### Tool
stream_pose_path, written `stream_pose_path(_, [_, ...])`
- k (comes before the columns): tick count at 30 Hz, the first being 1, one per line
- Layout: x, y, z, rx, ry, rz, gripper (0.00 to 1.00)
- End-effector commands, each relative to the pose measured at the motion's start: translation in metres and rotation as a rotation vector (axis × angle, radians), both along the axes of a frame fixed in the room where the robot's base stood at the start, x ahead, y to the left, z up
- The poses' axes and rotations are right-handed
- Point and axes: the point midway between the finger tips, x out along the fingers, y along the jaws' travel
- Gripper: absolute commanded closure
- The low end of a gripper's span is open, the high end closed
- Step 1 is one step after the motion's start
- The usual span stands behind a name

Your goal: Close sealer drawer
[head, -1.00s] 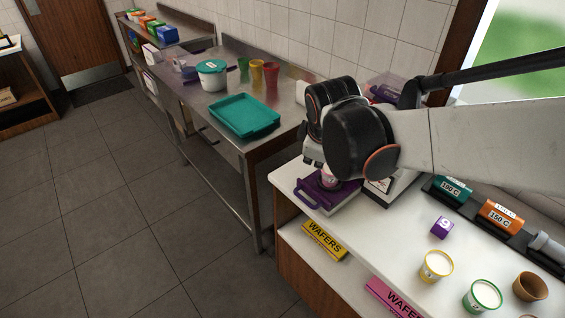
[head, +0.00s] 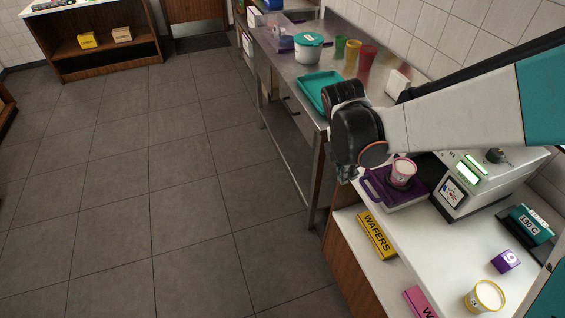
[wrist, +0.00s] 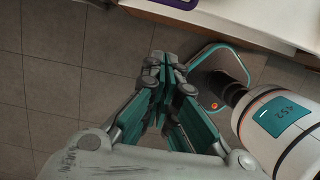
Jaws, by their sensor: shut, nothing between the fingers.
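The sealer (head: 492,180) is a white machine with lit green displays on the counter in the head view. Its purple drawer (head: 412,192) sticks out to the left, with a pink-rimmed cup (head: 402,172) standing upright in it. The purple drawer handle (head: 371,190) faces the aisle; part of it shows at the top edge of the wrist view (wrist: 176,3). My gripper (wrist: 158,62) is shut and empty, out past the counter edge over the floor, on the handle's side and apart from it. In the head view my wrist mostly hides the fingers.
A steel table (head: 300,65) with a teal tray (head: 318,92) stands behind my wrist. A yellow wafers box (head: 377,236) lies on the shelf below the drawer. A purple cube (head: 505,261) and a yellow cup (head: 484,297) stand on the counter. The floor at left is clear.

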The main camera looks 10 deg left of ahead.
Motion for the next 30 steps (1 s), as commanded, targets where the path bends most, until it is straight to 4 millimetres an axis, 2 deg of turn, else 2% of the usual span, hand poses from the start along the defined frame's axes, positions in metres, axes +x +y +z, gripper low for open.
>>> stream_pose_path(5, [0.003,-0.003,-0.022,0.000,0.000,0.002,1.00])
stream_pose_path(17, [0.013,-0.018,-0.098,0.000,0.000,-0.002,1.00])
stream_pose_path(22, [0.027,-0.039,-0.101,0.001,-0.001,-0.004,1.00])
stream_pose_path(30, [0.036,-0.050,-0.103,0.001,-0.001,-0.002,1.00])
